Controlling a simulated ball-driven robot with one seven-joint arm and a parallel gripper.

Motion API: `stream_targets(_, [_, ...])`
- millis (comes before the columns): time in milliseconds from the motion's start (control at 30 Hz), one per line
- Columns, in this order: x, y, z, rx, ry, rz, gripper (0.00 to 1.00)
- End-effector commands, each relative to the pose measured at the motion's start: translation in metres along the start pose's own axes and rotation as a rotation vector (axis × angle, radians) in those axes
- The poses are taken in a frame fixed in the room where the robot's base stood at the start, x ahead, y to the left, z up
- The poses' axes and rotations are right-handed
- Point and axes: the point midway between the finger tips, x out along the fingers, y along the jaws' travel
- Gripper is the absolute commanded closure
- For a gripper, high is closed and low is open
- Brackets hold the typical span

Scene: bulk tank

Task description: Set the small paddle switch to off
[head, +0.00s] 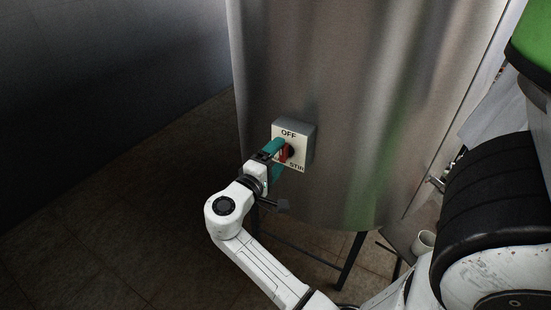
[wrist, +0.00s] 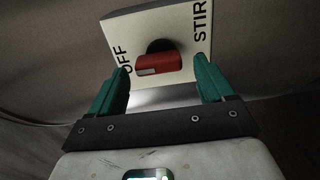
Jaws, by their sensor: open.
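The small paddle switch (head: 286,152) is a red lever on a black hub, on the face of a pale square box with OFF printed at the top and STIR at the bottom. In the wrist view the red paddle (wrist: 158,64) lies between OFF on the left and STIR on the right, with a pale mark near its OFF-side end. My gripper (head: 279,157) is at the box, its teal fingers open. In the wrist view the open gripper (wrist: 161,68) has one finger on each side of the paddle, with gaps visible; whether the paddle is between the fingertips in depth is unclear.
The box is fixed to a large steel tank (head: 370,100) on dark legs (head: 352,262). The tiled floor (head: 120,220) at the left is clear.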

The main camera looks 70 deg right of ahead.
Motion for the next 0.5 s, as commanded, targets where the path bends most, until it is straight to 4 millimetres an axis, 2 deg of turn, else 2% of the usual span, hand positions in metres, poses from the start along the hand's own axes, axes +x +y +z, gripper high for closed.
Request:
stream_targets(167, [-0.002, 0.000, 0.000, 0.000, 0.000, 0.000, 0.19])
stream_targets(267, [-0.010, -0.001, -0.001, 0.000, 0.002, 0.001, 0.19])
stream_targets(500, [-0.054, -0.003, -0.001, 0.001, 0.004, 0.000, 0.19])
